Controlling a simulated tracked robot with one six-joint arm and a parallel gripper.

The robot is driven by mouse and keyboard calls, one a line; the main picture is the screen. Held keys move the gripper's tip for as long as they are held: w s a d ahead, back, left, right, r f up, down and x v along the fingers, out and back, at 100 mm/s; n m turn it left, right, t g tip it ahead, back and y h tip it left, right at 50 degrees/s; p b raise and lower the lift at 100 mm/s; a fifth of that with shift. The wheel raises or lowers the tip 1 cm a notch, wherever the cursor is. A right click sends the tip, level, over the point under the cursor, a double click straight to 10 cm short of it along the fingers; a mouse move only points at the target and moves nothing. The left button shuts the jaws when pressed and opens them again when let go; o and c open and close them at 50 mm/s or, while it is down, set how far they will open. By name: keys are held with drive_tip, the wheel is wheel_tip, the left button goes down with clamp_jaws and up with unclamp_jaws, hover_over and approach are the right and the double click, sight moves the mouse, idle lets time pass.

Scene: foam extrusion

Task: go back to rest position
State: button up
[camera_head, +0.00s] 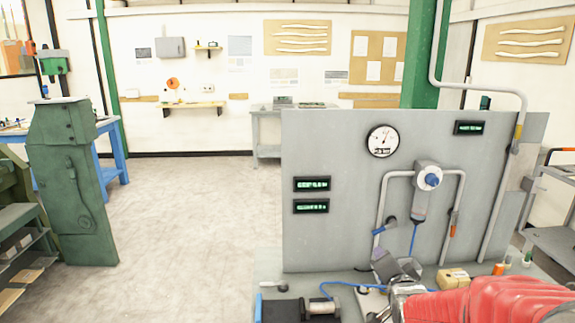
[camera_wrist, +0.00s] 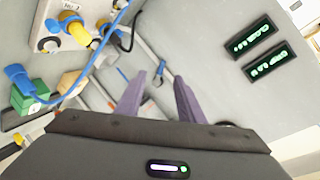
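My gripper (camera_head: 396,262) is low in front of the grey panel (camera_head: 335,150), above the bench at the lower right of the head view. In the wrist view, the two purple-grey fingers of my gripper (camera_wrist: 160,82) stand apart with nothing held between them. My red arm covers the bench's right front in the head view.
The panel carries a round gauge (camera_head: 383,141), a cylindrical unit with a blue knob (camera_head: 432,180), grey pipes and green displays (camera_head: 311,184). A blue hose (camera_wrist: 75,85) crosses the wrist view. A green machine (camera_head: 70,180) stands left. The floor (camera_head: 195,220) between is clear.

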drive_tip(key=s+a+n+g, duration=0.2)
drive_tip(key=s+a+n, duration=0.1)
drive_tip(key=s, duration=0.6)
drive_tip(key=s+a+r+n+g+y, duration=0.1)
drive_tip(key=s+a+n+g, duration=0.2)
drive_tip(key=s, duration=0.7)
drive_tip(key=s+a+r+n+g+y, duration=0.1)
drive_tip(key=s+a+n+g, duration=0.2)
drive_tip(key=s, duration=0.7)
drive_tip(key=n, duration=0.2)
drive_tip(key=shift+s+a+n, duration=0.25)
drive_tip(key=shift+a+n, duration=0.05)
drive_tip(key=shift+c, duration=0.8)
drive_tip(key=shift+a, duration=0.1)
